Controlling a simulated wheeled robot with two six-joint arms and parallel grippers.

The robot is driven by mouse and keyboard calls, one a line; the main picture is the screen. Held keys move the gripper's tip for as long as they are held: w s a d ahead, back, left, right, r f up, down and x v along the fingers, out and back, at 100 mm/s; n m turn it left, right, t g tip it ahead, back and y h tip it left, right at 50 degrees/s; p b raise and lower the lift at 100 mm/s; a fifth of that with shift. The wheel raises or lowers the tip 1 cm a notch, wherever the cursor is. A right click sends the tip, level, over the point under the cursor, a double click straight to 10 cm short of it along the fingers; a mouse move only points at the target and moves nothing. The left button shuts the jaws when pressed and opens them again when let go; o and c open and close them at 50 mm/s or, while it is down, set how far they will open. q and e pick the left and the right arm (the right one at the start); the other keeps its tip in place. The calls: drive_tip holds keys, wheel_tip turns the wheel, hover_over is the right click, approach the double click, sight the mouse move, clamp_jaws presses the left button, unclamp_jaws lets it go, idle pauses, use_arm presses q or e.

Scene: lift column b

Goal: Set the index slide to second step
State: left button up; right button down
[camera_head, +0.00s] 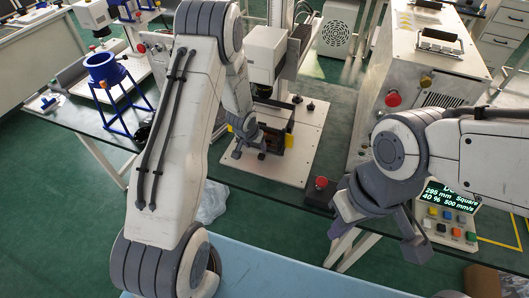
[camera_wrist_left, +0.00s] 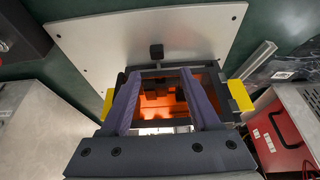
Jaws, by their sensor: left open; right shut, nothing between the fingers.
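A black-framed fixture (camera_head: 276,125) with yellow side pieces stands on a pale metal plate (camera_head: 312,150). In the left wrist view the fixture (camera_wrist_left: 232,95) has an orange-lit inside with dark parts in it. I cannot tell which part is the index slide. A small black knob (camera_wrist_left: 156,51) stands on the plate beyond the frame. My left gripper (camera_head: 249,150) is at the fixture's near side; in its wrist view (camera_wrist_left: 158,80) the purple fingers are apart over the frame, with nothing held. My right gripper (camera_head: 343,228) is shut and empty, low beside the table edge.
A red button (camera_head: 321,183) sits at the table's front edge. A grey machine cabinet (camera_head: 420,65) stands to the right, with a lit display panel (camera_head: 450,197) in front of it. A blue funnel stand (camera_head: 104,75) is at left. My left arm hides part of the bench.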

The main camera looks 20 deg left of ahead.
sight(261, 155)
use_arm(q)
drive_tip(key=x, duration=0.6)
drive_tip(key=p+x, duration=0.1)
drive_tip(key=x, duration=0.2)
drive_tip(key=shift+w+d+f, duration=0.1)
drive_tip(key=shift+d+f, duration=0.1)
drive_tip(key=shift+d, duration=0.05)
clamp_jaws()
idle(1.0)
